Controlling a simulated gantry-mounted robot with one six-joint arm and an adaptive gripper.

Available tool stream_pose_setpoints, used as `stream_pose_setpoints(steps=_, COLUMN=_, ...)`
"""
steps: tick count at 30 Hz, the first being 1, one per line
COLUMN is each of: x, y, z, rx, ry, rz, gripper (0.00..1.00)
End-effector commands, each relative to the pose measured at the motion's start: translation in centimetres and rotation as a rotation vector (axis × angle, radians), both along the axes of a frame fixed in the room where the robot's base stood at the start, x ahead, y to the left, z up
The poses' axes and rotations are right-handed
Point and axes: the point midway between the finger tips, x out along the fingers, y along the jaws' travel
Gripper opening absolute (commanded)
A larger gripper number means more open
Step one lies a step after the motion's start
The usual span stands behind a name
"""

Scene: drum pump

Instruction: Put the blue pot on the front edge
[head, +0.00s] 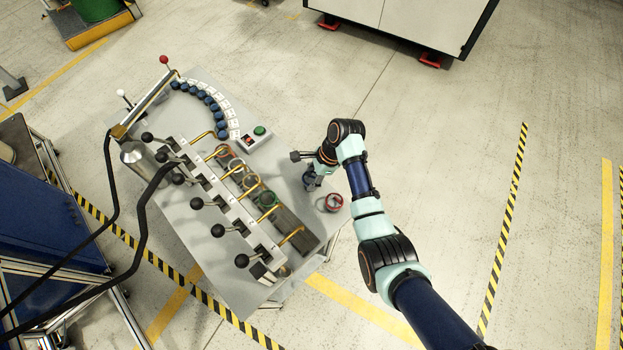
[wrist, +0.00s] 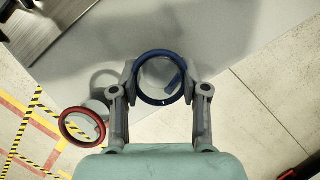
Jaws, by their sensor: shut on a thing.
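The blue pot (wrist: 160,79) shows in the wrist view as a round vessel with a dark blue rim, seen from above. My gripper (wrist: 161,85) has one finger on each side of it and is shut on it. In the head view my gripper (head: 312,178) is over the right part of the grey table (head: 185,225), near its right-hand edge. My fingers and wrist partly hide the pot there. The table edge passes below the pot in the wrist view. I cannot tell whether the pot touches the table top.
A row of levers and brass spouts with coloured rings (head: 240,180) fills the table's middle. A button box (head: 254,138) sits behind.

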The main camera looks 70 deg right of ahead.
Motion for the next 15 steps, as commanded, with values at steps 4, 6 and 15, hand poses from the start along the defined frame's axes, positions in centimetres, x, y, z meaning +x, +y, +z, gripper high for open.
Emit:
stream_pose_setpoints(steps=4, x=-0.02, y=0.00, z=-0.53, rx=-0.001, ry=0.000, rz=0.000, gripper=0.00)
stream_pose_setpoints(steps=6, x=-0.05, y=0.01, z=-0.58, rx=0.000, ry=0.001, rz=-0.001, gripper=0.00)
stream_pose_setpoints(steps=15, x=-0.03, y=0.01, z=-0.53, rx=0.000, ry=0.001, rz=-0.001, gripper=0.80)
